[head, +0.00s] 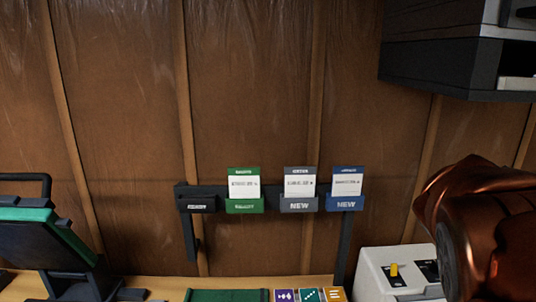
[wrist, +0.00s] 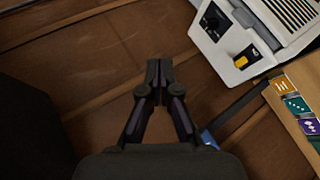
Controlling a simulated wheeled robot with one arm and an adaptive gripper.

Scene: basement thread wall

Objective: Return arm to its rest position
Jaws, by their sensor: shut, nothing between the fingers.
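My gripper (wrist: 158,72) shows in the wrist view with its fingers together and nothing between them. It is in front of the brown panelled wall (wrist: 80,70) and apart from the things around it. In the head view only a copper-coloured part of my arm shows at the lower right, and the gripper itself is out of that frame.
A wall rack (head: 185,190) holds green, grey and blue card packs. A white machine (head: 375,268) with a yellow switch stands beside my arm; it also shows in the wrist view (wrist: 245,35). A dark cabinet (head: 440,68) hangs upper right. Coloured cards (head: 310,295) lie on the bench.

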